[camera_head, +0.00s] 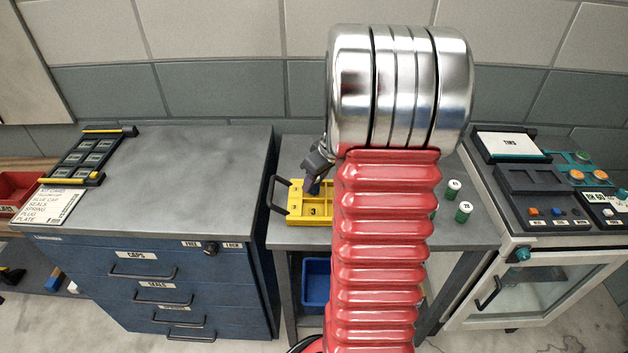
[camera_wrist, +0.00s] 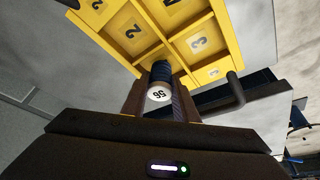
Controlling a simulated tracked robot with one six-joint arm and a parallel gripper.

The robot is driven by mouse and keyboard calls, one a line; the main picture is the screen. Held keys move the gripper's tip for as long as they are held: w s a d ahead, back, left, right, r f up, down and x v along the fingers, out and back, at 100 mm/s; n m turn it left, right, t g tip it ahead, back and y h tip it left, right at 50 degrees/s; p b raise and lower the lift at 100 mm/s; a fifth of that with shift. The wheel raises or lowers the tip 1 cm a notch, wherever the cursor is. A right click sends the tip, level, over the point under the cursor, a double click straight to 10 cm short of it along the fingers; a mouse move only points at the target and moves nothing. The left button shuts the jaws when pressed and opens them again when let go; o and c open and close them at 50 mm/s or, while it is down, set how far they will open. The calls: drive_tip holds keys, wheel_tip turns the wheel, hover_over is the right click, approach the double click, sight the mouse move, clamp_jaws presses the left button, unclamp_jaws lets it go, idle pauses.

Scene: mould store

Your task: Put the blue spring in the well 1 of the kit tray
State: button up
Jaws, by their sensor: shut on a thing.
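My gripper (camera_wrist: 160,98) is shut on the blue spring (camera_wrist: 161,71), a dark blue coil with a white numbered end disc facing the wrist camera. In the head view my gripper (camera_head: 316,176) is partly behind my arm, and the blue spring (camera_head: 314,188) shows just below it, over the kit tray. The yellow kit tray (camera_head: 294,217) has numbered wells and a dark handle at its left. In the wrist view the spring overlaps the near edge of the tray (camera_wrist: 222,72), beside the wells marked 2 and 3. Its height above the tray is unclear. My arm hides the tray's right part.
The tray stands on a grey bench (camera_head: 290,239). Green cylinders with white numbered tops (camera_head: 463,212) stand right of my arm. A blue drawer cabinet (camera_head: 190,290) is at left, and a white glass-fronted cabinet (camera_head: 540,290) with devices on top is at right.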

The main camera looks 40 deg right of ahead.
drive_tip(key=o, duration=1.1)
drive_tip(key=shift+c, duration=0.3)
drive_tip(key=shift+c, duration=1.2)
drive_tip(key=shift+r, duration=0.85)
drive_tip(key=shift+r, duration=2.95)
drive_tip(key=shift+m, duration=0.3)
